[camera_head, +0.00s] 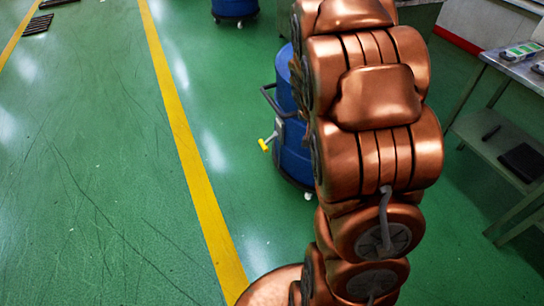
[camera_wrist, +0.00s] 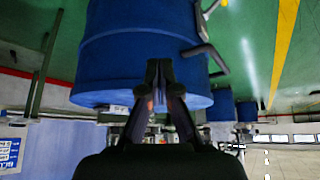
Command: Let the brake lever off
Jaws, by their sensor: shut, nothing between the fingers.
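A blue drum (camera_head: 293,148) on small casters stands on the green floor, partly hidden behind my copper-coloured arm. A small lever with a yellow end (camera_head: 265,144) sticks out from its left side, apparently the brake lever. A dark bar handle (camera_head: 271,101) is above it. In the wrist view the drum (camera_wrist: 135,45) appears upside down and fills the upper middle. The lever's yellow part (camera_wrist: 211,7) shows at the top edge, right of the drum. My gripper (camera_wrist: 158,70) is shut and empty, in front of the drum and apart from the lever. The head view hides my gripper.
A metal bench (camera_head: 507,150) with small items stands at the right. Another blue drum (camera_head: 235,8) stands at the back. Dark slatted pieces (camera_head: 38,24) lie at the far left. The floor left of the drum, crossed by a yellow line (camera_head: 190,150), is clear.

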